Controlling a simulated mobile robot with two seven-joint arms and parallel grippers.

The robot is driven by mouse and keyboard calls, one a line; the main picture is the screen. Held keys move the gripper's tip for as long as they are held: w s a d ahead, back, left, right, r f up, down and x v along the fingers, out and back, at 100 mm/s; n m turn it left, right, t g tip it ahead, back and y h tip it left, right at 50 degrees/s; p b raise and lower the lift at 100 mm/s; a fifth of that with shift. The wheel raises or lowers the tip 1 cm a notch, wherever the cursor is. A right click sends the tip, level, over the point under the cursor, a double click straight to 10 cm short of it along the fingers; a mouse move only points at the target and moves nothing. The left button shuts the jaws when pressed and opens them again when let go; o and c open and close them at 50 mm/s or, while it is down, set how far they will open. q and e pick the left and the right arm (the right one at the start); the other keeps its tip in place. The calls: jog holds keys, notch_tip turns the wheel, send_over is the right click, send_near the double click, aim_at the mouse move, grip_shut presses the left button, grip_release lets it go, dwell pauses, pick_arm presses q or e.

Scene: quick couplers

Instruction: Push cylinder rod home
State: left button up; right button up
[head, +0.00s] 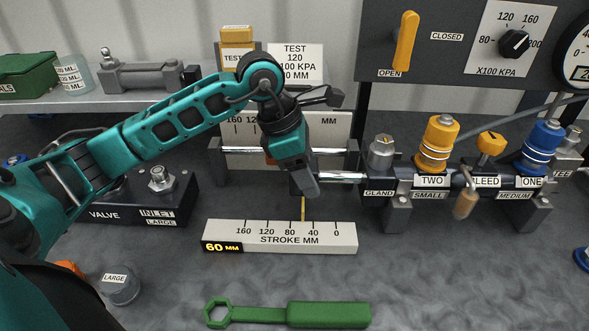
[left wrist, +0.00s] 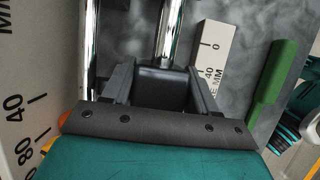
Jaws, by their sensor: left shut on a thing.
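The cylinder's chrome rod (head: 340,178) sticks out to the left of the block labelled GLAND (head: 379,192). My left gripper (head: 309,188) points down over the rod's outer end and is shut on it. In the left wrist view the gripper's jaws (left wrist: 163,90) flank a dark rod-end block (left wrist: 162,82), with the chrome rod (left wrist: 171,32) running on from it. A yellow pointer (head: 303,208) hangs below the rod end, between 80 and 40 on the STROKE MM scale (head: 280,238). The scale has a 60 MM tag (head: 222,246). My right gripper is not in view.
A second chrome rod (left wrist: 90,40) runs parallel behind. Couplers TWO (head: 438,145) and ONE (head: 541,148) stand on the manifold at right, with a padlock (head: 465,203). A green wrench (head: 325,315) lies in front. A grey LARGE cap (head: 119,286) is at left.

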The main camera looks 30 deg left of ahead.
aim_at(344, 173)
pick_arm(q)
jog(key=w+d, duration=0.2)
jog(key=d, duration=0.1)
jog(key=w+d, duration=0.1)
jog(key=d, duration=0.1)
jog(key=shift+w+d+r, duration=0.1)
jog(key=shift+w+d, duration=0.05)
jog(key=shift+d, duration=0.05)
jog(key=o, duration=1.3)
jog(key=shift+w+d, duration=0.1)
jog(key=shift+d, duration=0.05)
jog(key=shift+o, duration=0.6)
jog(key=v, duration=1.3)
